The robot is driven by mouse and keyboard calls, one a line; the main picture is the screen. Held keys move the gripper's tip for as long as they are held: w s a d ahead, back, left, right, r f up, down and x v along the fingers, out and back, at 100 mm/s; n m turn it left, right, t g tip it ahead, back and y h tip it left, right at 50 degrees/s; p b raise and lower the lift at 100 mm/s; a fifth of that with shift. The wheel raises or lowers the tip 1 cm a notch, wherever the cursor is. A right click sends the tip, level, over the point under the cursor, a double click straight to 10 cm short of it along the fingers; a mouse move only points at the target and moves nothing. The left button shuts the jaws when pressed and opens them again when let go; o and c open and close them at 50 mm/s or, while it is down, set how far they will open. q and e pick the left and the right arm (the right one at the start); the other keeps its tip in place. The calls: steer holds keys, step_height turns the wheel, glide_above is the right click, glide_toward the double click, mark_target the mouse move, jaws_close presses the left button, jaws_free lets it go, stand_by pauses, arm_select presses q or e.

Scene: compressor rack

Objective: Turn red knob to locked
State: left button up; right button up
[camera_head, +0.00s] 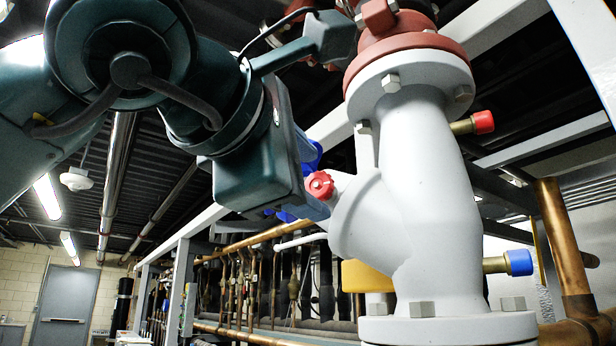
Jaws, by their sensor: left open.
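The red knob (320,185) is a small round scalloped handle on the left side branch of a large white valve body (420,190). My left gripper (311,182) comes in from the upper left at the end of my dark green arm. Its blue fingers show above and below the knob, partly hidden behind the gripper housing. The gripper is open, with the knob close to the space between the fingers. I cannot tell whether a finger touches the knob. No locked marking is visible. My right gripper is not in view.
A red flange (408,48) tops the valve. A red-capped port (483,122) and a blue-capped port (519,262) stick out to its right. A copper pipe (563,240) stands at the right. Rack beams and pipes fill the background, with a grey door (66,305) far left.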

arm_select(q)
steer(key=b+v, duration=0.2)
steer(key=v, duration=1)
steer(key=shift+b, duration=0.3)
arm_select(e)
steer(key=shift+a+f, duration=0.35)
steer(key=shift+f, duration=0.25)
arm_select(q)
steer(key=shift+s+a, duration=0.1)
